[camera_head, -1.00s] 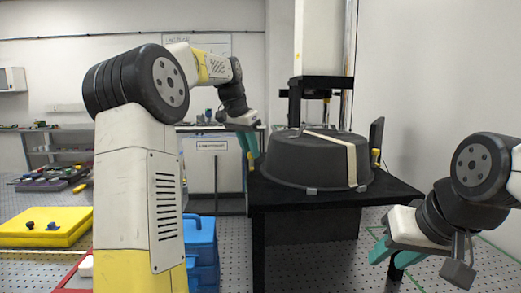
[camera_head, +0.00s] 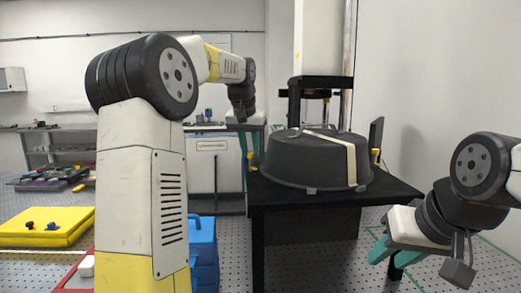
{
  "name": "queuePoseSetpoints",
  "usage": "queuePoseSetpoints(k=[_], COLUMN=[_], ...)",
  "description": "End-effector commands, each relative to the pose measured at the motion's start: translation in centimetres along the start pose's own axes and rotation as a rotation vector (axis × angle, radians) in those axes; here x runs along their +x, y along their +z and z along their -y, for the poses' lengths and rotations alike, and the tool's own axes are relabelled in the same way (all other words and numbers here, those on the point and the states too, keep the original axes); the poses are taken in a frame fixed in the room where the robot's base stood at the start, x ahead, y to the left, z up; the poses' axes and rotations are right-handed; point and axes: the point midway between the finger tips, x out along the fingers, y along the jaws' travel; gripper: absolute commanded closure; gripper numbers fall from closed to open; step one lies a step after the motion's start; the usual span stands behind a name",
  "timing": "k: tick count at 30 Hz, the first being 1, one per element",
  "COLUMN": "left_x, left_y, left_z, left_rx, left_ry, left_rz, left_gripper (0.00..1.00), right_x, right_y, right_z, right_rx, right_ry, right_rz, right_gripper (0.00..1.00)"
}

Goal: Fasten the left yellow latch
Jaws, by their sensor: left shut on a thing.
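The black domed cover (camera_head: 308,160) with a cream strip over it sits on the black table. The left yellow latch (camera_head: 253,156) is at the cover's left edge. Another yellow latch (camera_head: 375,156) is at its right edge. My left gripper (camera_head: 247,165), with teal fingers pointing down, is at the left latch and shut on it; the fingers partly hide the latch, so its exact position is hard to tell. My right gripper (camera_head: 380,252) is open and empty, low in front of the table's right side.
The black table (camera_head: 330,201) carries the cover, with a white column (camera_head: 319,38) and black frame behind it. A dark upright panel (camera_head: 376,133) stands right of the cover. A yellow case (camera_head: 45,228) and blue boxes (camera_head: 202,240) are at left.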

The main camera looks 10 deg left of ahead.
Motion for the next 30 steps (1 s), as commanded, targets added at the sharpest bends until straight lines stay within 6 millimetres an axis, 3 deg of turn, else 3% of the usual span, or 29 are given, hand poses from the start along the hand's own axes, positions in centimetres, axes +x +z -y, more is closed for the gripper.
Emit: queuePoseSetpoints(k=[30], left_x=[0.14], left_y=[-0.27], left_z=[-0.62], left_rx=[-0.858], left_ry=[-0.357], left_rz=[0.001], left_gripper=[1.0], right_x=[0.0], right_y=[0.0], right_z=[0.0], right_rx=[0.0], right_ry=[0.0], right_rz=[0.0], right_gripper=[0.64])
